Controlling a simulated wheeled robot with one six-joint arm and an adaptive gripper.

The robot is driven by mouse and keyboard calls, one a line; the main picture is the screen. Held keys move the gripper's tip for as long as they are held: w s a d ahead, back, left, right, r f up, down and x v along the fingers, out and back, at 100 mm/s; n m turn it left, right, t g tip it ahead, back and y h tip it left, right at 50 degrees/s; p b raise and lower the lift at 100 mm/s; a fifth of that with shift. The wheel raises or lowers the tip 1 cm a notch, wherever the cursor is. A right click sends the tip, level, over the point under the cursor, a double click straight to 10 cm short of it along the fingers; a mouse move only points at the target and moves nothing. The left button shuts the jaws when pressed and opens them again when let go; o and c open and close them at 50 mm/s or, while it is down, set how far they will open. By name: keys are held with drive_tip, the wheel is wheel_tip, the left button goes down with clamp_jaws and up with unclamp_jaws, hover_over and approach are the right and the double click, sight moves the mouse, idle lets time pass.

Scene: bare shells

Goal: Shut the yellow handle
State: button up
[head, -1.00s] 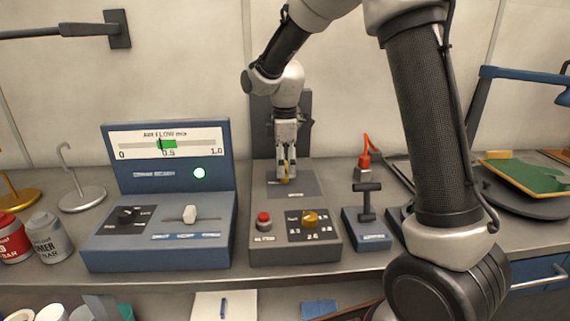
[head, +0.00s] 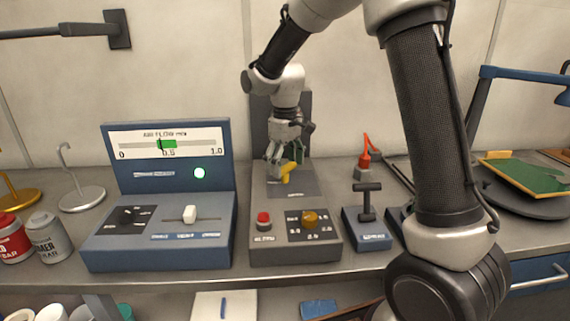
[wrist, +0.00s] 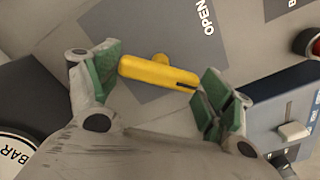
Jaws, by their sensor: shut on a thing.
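The yellow handle (head: 289,172) sits on a dark grey plate (head: 308,188) at the back of the grey control box. In the wrist view the yellow handle (wrist: 150,70) is a bar on a short round stem, lying crosswise between the green finger pads. The word OPEN is printed on the plate beside it. My gripper (head: 281,160) is down at the handle, tilted, with its pads at the two ends of the bar. In the wrist view my gripper (wrist: 160,80) is closed on the bar lengthwise.
In front of the handle are a red button (head: 264,219) and an orange knob (head: 310,218). A blue-grey air flow console (head: 165,235) stands to the left. A black T-lever (head: 367,200) on a blue base and a red switch (head: 364,158) stand to the right.

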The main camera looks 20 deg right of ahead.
sight(285, 166)
drive_tip(key=m, duration=0.4)
drive_tip(key=shift+m, duration=0.3)
drive_tip(key=m, duration=0.4)
drive_tip(key=shift+m, duration=0.3)
drive_tip(key=o, duration=1)
wheel_tip(285, 166, up, 12)
idle(0.3)
